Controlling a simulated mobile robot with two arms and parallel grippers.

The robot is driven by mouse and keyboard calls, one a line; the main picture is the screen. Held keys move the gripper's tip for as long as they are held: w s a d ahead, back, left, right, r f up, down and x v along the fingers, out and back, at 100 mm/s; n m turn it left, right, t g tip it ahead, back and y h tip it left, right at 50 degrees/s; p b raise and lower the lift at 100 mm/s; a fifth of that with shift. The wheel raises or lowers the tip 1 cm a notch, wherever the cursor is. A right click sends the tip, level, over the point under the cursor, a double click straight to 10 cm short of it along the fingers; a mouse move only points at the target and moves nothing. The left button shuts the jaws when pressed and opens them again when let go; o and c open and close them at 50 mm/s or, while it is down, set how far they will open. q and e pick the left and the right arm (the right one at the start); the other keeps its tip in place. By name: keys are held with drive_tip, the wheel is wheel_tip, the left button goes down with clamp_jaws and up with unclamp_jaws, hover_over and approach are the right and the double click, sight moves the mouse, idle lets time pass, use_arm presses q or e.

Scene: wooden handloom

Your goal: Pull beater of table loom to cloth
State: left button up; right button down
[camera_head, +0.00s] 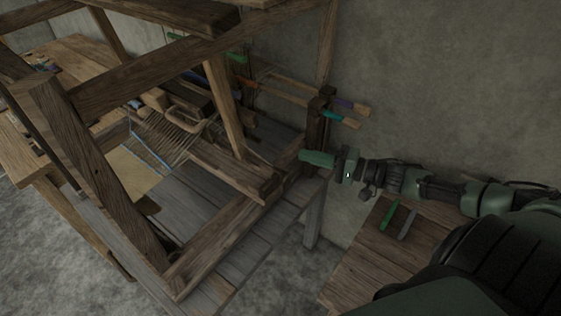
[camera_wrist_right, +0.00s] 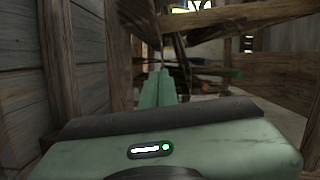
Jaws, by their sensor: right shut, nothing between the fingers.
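The wooden loom (camera_head: 110,85) fills the left half of the head view. A slanting post with a heavy bar (camera_head: 235,172) at its foot stands inside the frame; it looks like the beater, though I cannot be sure. Pale warp threads (camera_head: 160,130) run left of it, toward a tan cloth (camera_head: 125,172) with a blue edge. My right gripper (camera_head: 304,156) is shut and empty at the loom's right side, apart from the bar. Its green fingers, pressed together, also show in the right wrist view (camera_wrist_right: 157,86). My left gripper is out of view.
A dark post (camera_head: 316,120) and coloured-tipped sticks (camera_head: 345,112) stand just behind the right gripper. A wooden table (camera_head: 370,255) with a green and a grey stick lies below my right arm. Loom beams (camera_wrist_right: 275,88) and a plank wall crowd the right wrist view.

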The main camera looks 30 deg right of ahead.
drive_tip(key=w+a+f+p, duration=0.1)
drive_tip(key=w+a+p, duration=0.1)
drive_tip(key=a, duration=0.5)
drive_tip(key=shift+w, duration=0.8)
